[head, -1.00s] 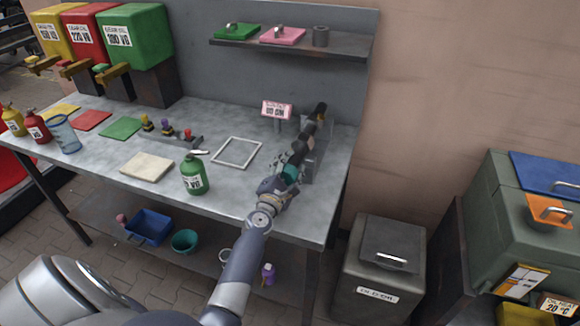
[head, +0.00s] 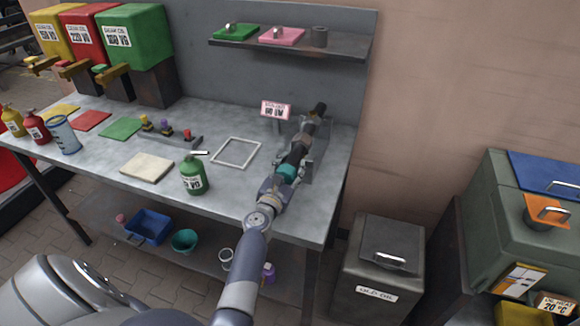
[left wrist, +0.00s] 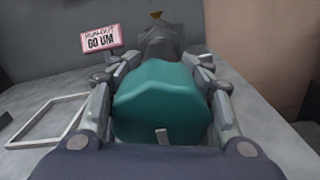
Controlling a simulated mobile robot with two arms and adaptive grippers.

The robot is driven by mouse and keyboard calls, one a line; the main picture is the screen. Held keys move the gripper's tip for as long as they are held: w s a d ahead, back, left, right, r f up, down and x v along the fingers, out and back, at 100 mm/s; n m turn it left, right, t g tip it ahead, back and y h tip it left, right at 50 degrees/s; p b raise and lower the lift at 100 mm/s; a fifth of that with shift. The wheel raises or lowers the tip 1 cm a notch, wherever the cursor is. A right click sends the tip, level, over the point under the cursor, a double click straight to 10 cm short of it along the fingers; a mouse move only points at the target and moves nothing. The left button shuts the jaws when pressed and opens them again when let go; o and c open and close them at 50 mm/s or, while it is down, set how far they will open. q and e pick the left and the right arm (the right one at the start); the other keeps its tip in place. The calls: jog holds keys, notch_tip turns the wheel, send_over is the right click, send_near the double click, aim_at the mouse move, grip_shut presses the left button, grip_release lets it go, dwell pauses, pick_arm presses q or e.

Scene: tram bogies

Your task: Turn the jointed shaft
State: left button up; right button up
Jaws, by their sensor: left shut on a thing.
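The jointed shaft (head: 298,153) is dark, with a teal end, and lies across metal supports at the right end of the bench. Its far end points to the back wall. My left gripper (head: 289,176) is at the near end of the shaft. In the left wrist view its two fingers lie on both sides of the teal end (left wrist: 162,103), shut on it. A white mark shows on the teal surface. The darker far part of the shaft (left wrist: 161,45) is partly hidden behind the teal end. My right gripper is not in view.
A pink sign (head: 276,109) stands left of the shaft. A white square frame (head: 257,146) and a green bottle (head: 193,175) are on the bench (head: 226,188) to the left. A grey old-oil bin (head: 352,262) stands on the floor at right.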

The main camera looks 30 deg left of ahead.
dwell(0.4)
pick_arm(q)
jog(key=o, duration=0.8)
jog(key=shift+f, duration=0.1)
jog(key=v, duration=1.2)
jog(key=shift+s, duration=0.1)
jog(key=shift+a, duration=0.1)
